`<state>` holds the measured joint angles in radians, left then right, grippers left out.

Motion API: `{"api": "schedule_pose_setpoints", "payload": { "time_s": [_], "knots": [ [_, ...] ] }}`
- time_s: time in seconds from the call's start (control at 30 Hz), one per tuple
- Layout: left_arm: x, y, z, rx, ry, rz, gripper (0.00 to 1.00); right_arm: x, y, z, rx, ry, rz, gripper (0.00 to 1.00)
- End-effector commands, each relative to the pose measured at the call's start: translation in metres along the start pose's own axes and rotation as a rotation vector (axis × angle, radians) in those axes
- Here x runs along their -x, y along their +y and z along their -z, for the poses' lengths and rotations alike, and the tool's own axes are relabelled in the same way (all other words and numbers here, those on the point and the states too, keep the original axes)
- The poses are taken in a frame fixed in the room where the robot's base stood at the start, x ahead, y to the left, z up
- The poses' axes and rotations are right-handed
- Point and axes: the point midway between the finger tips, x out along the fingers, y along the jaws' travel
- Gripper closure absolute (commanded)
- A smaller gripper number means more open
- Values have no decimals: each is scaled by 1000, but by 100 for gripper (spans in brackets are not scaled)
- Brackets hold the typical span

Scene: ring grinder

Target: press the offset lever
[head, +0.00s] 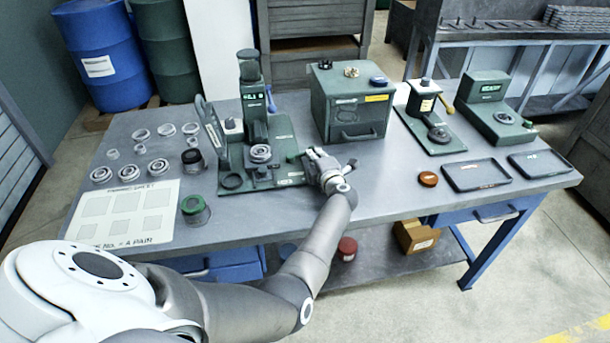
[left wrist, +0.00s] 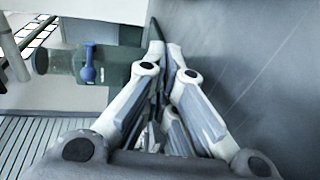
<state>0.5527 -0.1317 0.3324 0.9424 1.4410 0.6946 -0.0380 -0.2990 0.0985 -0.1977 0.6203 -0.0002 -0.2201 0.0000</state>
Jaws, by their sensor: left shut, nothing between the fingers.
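The green grinding machine (head: 254,110) stands upright on its green base plate at the left centre of the workbench, with a ring (head: 260,153) at its front. A small blue handle (head: 270,99) is on its column. My left gripper (head: 314,158) is shut and empty at the right edge of the base plate. In the left wrist view its fingers (left wrist: 164,50) are together over bare grey surface. A blue knob (left wrist: 88,70) on a green part shows to their left. A dark knob (head: 352,163) shows just right of the gripper. I cannot tell which part is the offset lever.
A green box (head: 350,104) stands behind my gripper. A machine with a yellow handle (head: 447,107) and a green display unit (head: 496,108) are farther right. Several metal rings (head: 158,166) lie at left. Two dark trays (head: 475,174) lie at right; the bench front centre is clear.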

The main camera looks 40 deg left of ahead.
Motion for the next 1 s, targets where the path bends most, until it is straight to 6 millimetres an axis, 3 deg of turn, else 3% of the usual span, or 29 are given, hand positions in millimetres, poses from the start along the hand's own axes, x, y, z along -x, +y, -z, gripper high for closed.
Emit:
{"api": "schedule_pose_setpoints", "payload": {
  "time_s": [0.13,0.4,1.0],
  "knots": [
    [-8,1,-3,1,0,0,100,-6,-1,0,-2,0,1,100],
    [-17,3,-5,1,-2,1,100,-11,-27,4,-8,6,31,100],
    [-21,5,-6,0,-1,-1,100,-13,-13,1,-5,2,15,100]
  ]
}}
